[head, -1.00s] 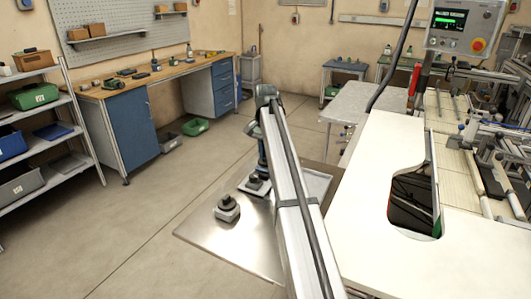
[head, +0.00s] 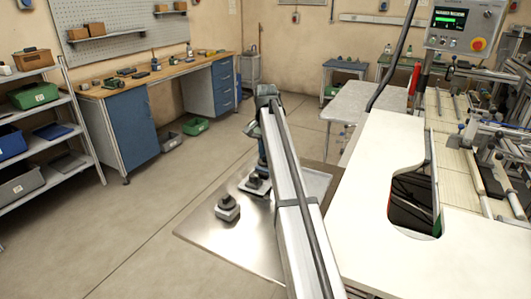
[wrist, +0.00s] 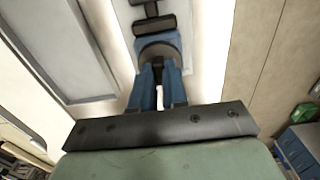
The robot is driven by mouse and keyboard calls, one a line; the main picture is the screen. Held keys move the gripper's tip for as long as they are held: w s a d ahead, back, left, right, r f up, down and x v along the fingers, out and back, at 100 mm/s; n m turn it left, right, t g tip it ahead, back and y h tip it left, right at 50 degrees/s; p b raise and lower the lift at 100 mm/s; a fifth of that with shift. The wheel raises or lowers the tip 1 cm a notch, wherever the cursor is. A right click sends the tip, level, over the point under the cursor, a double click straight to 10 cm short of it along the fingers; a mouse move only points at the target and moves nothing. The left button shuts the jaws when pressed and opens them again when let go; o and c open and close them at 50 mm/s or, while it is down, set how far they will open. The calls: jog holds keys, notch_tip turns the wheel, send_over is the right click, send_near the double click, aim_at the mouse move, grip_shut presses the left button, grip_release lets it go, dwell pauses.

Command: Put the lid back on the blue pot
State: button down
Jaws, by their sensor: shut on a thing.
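My gripper shows in the wrist view (wrist: 160,78) as two blue fingers reaching away from a dark bar. It is shut on a grey, rounded thing (wrist: 160,50) at the fingertips, partly hidden, probably the lid. In the head view my gripper (head: 262,165) is low over the metal sheet, largely behind my arm. A light grey block with a dark rounded top (head: 228,206) stands on the sheet. A similar dark-topped thing (head: 256,183) stands farther back, close beside my gripper. I cannot pick out the blue pot for certain.
The shiny metal sheet (head: 230,245) has bare room at its front left. A pale tray (head: 318,184) lies behind my arm. A white worktop with a cutout (head: 385,265) bounds the right. A blue workbench (head: 130,135) and shelves (head: 45,120) stand at the left, beyond open floor.

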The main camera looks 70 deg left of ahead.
dwell(0.3)
jog(key=c, duration=1.1)
grip_release()
jog(key=shift+o, duration=0.4)
jog(key=o, duration=0.4)
jog(key=shift+o, duration=0.2)
jog(key=shift+r, duration=0.1)
jog(key=shift+r, duration=3.4)
jog(key=shift+c, duration=0.3)
grip_shut()
